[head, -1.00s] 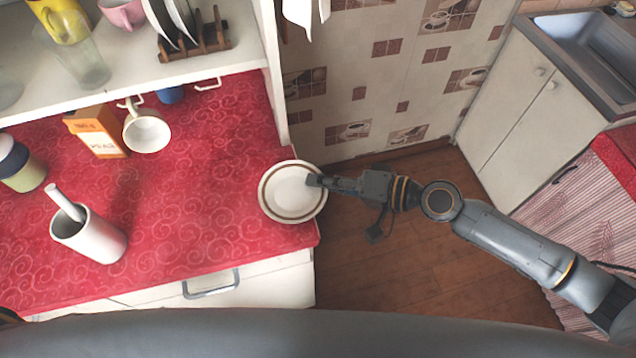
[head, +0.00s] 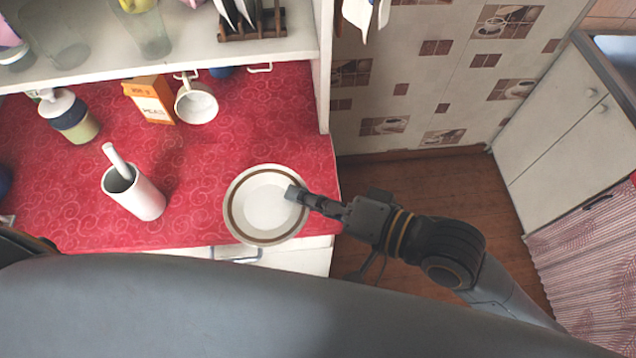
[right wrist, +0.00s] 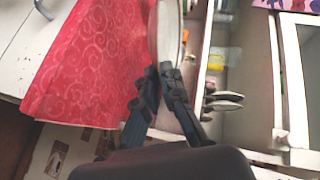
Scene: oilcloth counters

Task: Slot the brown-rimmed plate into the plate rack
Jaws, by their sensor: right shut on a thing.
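The brown-rimmed plate (head: 256,211) is white with a brown ring near its rim. My right gripper (head: 297,193) is shut on its right edge and holds it above the front right part of the red counter, its face towards the head camera. In the right wrist view the plate (right wrist: 166,38) shows nearly edge-on between the fingertips (right wrist: 163,72). The brown plate rack (head: 262,33) stands on the white shelf at the top of the head view, cut off by the frame, with plates in it. My left gripper is not in view.
Glasses stand on the shelf (head: 190,55) left of the rack. A white cloth (head: 362,14) hangs right of the shelf.

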